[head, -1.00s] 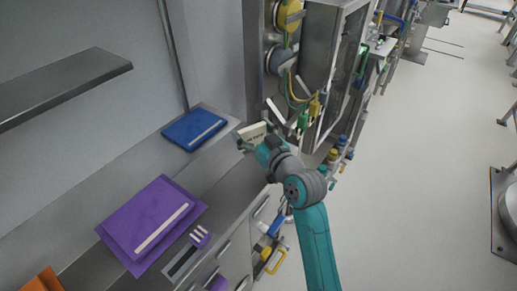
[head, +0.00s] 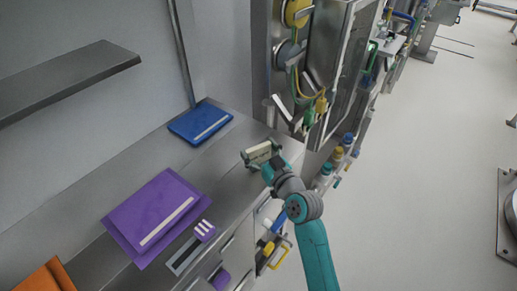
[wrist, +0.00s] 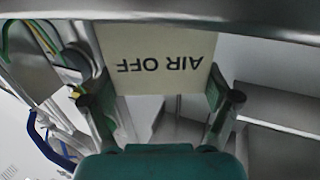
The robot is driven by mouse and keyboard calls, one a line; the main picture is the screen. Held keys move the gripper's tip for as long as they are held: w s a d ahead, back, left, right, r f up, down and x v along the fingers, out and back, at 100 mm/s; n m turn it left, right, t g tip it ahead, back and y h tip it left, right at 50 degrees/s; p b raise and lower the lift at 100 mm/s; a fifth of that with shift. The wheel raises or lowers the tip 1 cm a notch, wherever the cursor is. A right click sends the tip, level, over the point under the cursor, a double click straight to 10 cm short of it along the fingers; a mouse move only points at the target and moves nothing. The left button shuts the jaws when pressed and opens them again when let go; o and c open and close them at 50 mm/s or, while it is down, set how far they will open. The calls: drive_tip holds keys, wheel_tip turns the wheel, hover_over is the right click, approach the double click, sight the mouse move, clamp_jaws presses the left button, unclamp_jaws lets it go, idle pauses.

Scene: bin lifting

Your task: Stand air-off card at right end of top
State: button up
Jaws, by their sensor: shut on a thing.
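The air-off card (head: 258,151) is a cream plate at the right end of the steel top (head: 222,178). In the wrist view the card (wrist: 160,75) fills the upper middle, its "AIR OFF" lettering upside down. My gripper (head: 263,157) is shut on the card, with one finger at each side edge; the fingers also show in the wrist view (wrist: 163,98). The card looks roughly upright. Its lower edge is hard to see, so I cannot tell whether it touches the top.
A blue folder (head: 201,121) and a purple folder (head: 155,213) lie on the top to the left, with an orange item (head: 45,278) in the corner. A steel cabinet with gauges and hoses (head: 318,70) stands just behind the right end. Floor at right is open.

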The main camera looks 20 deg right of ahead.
drive_tip(key=shift+f, duration=0.1)
drive_tip(key=o, duration=0.9)
drive_tip(key=shift+o, duration=0.2)
drive_tip(key=v, duration=1.2)
